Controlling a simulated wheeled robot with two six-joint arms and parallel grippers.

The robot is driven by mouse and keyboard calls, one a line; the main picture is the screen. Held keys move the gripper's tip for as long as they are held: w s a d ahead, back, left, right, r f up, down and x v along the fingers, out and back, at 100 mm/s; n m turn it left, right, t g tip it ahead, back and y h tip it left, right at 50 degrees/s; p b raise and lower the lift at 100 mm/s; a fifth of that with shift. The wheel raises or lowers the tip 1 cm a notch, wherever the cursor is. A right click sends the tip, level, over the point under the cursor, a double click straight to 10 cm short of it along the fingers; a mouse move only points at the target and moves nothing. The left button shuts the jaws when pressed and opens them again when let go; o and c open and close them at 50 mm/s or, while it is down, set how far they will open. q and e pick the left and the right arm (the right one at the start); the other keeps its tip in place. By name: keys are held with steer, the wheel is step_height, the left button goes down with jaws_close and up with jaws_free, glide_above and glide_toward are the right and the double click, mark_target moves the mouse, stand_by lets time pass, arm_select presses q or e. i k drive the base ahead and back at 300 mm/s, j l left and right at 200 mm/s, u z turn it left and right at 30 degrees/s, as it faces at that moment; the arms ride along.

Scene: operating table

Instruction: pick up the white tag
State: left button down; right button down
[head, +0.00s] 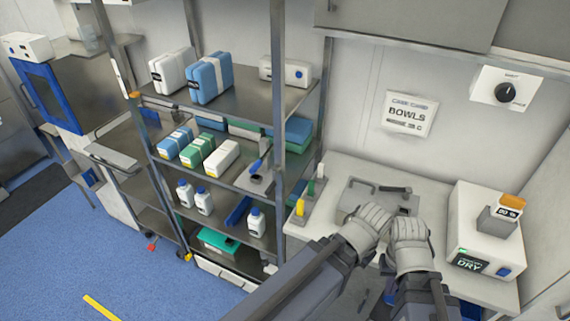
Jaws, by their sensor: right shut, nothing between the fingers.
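A small upright white tag (320,170) stands at the back of a row on the left side of the counter, with a green tag (311,187) and a yellow tag (299,207) in front of it. My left gripper (377,215) is over the counter by the grey metal lid, to the right of the white tag and apart from it. Whether it is open or shut is unclear. My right gripper (408,228) is beside it, farther right, shut and empty.
A white box (480,238) marked DRY, with a grey holder of orange and white cards on top, stands at the counter's right. A metal shelf rack (282,90) with packs and bottles stands left. A grey lid (362,196) with handles is set in the counter (345,163).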

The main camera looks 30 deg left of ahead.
mark_target(319, 173)
steer(key=j+u, duration=0.1)
steer(key=u, duration=0.2)
steer(key=i+j+u, duration=0.1)
steer(key=u, duration=0.15)
steer(key=k+l+u, duration=0.2)
steer(key=l, duration=0.2)
steer(key=l+u, duration=0.15)
steer(key=l, duration=0.2)
steer(key=k+l+u, duration=0.2)
steer(key=l, duration=0.15)
steer(key=k+l+u, duration=0.15)
steer(key=l, duration=0.2)
